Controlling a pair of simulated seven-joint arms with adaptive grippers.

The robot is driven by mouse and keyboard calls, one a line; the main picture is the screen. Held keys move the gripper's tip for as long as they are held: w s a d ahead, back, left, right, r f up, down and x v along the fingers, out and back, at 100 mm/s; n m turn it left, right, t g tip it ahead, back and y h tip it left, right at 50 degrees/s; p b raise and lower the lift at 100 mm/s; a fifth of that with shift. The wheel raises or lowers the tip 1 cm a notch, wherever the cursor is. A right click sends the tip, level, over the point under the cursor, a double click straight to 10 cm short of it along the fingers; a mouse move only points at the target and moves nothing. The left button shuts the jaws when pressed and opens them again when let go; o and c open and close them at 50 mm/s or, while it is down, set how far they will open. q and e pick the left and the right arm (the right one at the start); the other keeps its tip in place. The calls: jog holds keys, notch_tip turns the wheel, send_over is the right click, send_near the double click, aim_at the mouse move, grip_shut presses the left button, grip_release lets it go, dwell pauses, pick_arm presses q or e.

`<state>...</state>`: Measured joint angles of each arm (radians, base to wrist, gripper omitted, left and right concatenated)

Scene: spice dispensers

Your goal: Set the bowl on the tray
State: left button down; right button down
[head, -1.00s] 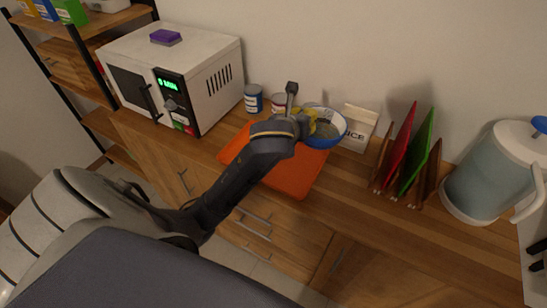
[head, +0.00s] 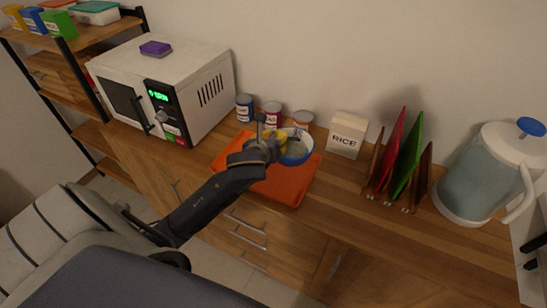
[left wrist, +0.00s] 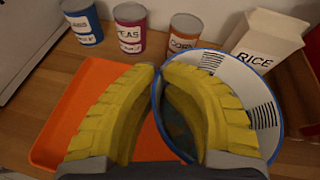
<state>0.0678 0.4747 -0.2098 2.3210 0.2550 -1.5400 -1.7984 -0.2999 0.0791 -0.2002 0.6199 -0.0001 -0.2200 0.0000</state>
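The bowl (head: 297,149), white inside with a blue rim, is at the back right part of the orange tray (head: 287,190) in the head view. Whether it touches the tray or hangs just above it is hard to tell. My left gripper (head: 277,141) has its yellow fingers on either side of the bowl's left rim. In the left wrist view, the gripper (left wrist: 158,85) is closed on that rim, one finger inside the bowl (left wrist: 240,85) and one outside. The orange tray (left wrist: 62,110) shows to the left and beneath. My right gripper is not in view.
Several cans, including a blue one (head: 244,108) and a peas can (head: 271,114), stand behind the tray. A rice carton (head: 346,135) stands to the right, then a rack with red and green boards (head: 410,155) and a pitcher (head: 485,175). A microwave (head: 165,90) stands left.

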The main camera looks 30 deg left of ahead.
pick_arm(q)
jog(key=shift+f, duration=4.65)
jog(key=c, duration=1.5)
grip_release()
jog(key=v, duration=1.2)
